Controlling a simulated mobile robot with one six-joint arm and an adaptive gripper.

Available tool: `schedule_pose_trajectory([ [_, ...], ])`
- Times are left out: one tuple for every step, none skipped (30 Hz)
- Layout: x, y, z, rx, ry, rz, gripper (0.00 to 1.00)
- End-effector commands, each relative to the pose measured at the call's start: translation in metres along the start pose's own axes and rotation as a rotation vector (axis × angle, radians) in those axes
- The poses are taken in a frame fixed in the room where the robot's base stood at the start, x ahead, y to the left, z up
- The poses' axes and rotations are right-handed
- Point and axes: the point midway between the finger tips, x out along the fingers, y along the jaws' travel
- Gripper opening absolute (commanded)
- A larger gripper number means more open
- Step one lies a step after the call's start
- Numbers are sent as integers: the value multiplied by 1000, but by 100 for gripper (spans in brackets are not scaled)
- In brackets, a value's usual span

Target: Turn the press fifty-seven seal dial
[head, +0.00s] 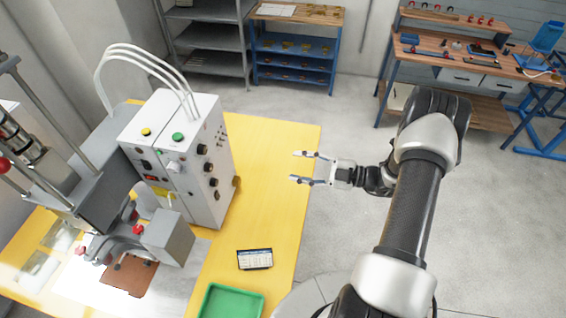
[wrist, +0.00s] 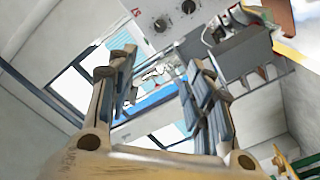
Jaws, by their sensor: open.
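The press's white control box (head: 178,150) stands on the yellow table. Several black dials (head: 209,167) run down its right face, and a grey knob (head: 173,167) sits on its front. Labels are too small to read, so I cannot tell which one is the seal dial. My gripper (head: 300,167) is open and empty, to the right of the box and apart from it, with its fingers pointing left. In the wrist view, two dark round knobs (wrist: 174,15) show on a pale panel beyond the open fingers.
The press head (head: 95,195) stands left of the box, and white hoses (head: 140,53) arch above it. A green tray (head: 232,302) and a small dark display (head: 255,259) lie on the yellow table (head: 265,190). Workbenches and shelves stand at the back.

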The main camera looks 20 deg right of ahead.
Motion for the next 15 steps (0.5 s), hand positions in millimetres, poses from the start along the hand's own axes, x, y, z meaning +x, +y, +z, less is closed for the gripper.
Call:
schedule_pose_trajectory([
  [-10, 0, 0, 0, -2, 2, 47],
  [-15, 0, 0, 0, -2, 3, 47],
  [-21, 0, 0, 0, -1, 1, 47],
  [-25, 0, 0, 0, -1, 1, 47],
  [-28, 0, 0, 0, -2, 1, 47],
  [-31, 0, 0, 0, -1, 0, 47],
  [-33, 0, 0, 0, -1, 0, 47],
  [-35, 0, 0, 0, 0, -1, 47],
  [-37, 0, 0, 0, 0, -1, 47],
  [-38, 0, 0, 0, 0, -1, 47],
  [-38, 0, 0, 0, 0, -1, 47],
  [-38, 0, 0, 0, 0, -1, 47],
  [-38, 0, 0, 0, 0, -1, 47],
  [-38, 0, 0, 0, 1, -1, 47],
  [-38, 0, 0, 0, 1, -1, 47],
])
